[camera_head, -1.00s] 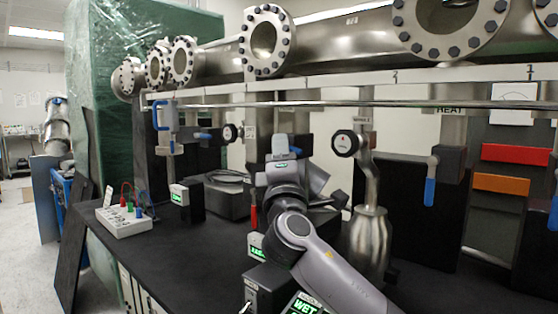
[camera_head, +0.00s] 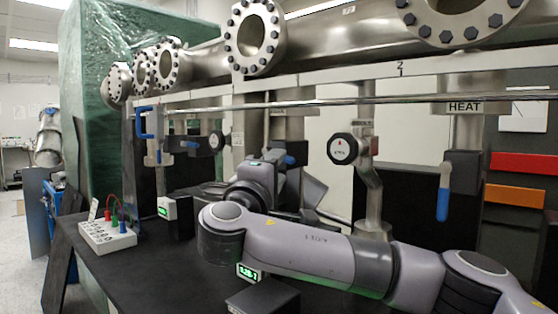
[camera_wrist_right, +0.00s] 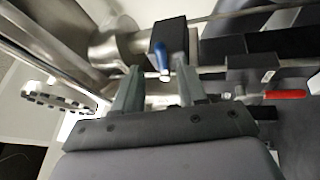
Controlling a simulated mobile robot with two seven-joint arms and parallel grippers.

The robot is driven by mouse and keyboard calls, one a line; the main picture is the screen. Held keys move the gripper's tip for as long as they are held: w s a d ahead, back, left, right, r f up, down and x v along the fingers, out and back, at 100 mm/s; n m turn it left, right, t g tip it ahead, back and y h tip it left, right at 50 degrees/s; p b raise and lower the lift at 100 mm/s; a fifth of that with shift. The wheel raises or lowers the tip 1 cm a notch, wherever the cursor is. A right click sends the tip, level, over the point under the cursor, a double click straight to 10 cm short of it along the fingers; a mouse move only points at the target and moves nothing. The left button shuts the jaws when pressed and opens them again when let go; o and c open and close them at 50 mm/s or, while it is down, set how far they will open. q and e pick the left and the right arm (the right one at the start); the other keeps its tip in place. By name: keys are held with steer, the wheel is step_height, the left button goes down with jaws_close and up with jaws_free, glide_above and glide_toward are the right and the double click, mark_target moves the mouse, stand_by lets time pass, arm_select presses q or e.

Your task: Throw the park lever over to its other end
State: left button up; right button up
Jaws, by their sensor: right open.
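My right gripper (camera_wrist_right: 158,73) is open in the right wrist view, its two fingers pointing away from the camera. A blue lever handle (camera_wrist_right: 161,56) on a dark block shows between and just beyond the fingertips. I see nothing held. In the head view my right wrist is in front of the rig, left of centre, and its fingers are hidden. A blue handle (camera_head: 290,160) shows just right of that wrist. Another blue lever (camera_head: 443,195) hangs down under the HEAT label. No park label is readable, so I cannot tell for sure which lever is the park one. My left gripper is out of view.
A steel manifold (camera_head: 310,45) with bolted flanges runs above a long rail (camera_head: 330,102). A round gauge (camera_head: 343,149) stands close behind my right forearm. A white box with coloured plugs (camera_head: 107,238) sits on the black bench at left. A red handle (camera_wrist_right: 285,94) shows in the wrist view.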

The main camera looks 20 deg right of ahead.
mark_target(284, 161)
steer(key=shift+x, duration=1.95)
jaws_close()
steer(key=shift+f+b, duration=0.25)
steer(key=shift+b, duration=0.1)
steer(key=m+h+b, duration=0.1)
steer(key=m+b, duration=0.1)
steer(key=f+m+h+b, duration=0.1)
steer(key=b, duration=0.1)
steer(key=m+b, duration=0.2)
steer(key=shift+w+a+f+m+h, duration=0.25)
steer(key=shift+w+a+m+h, duration=0.05)
steer(key=shift+w+h, duration=0.1)
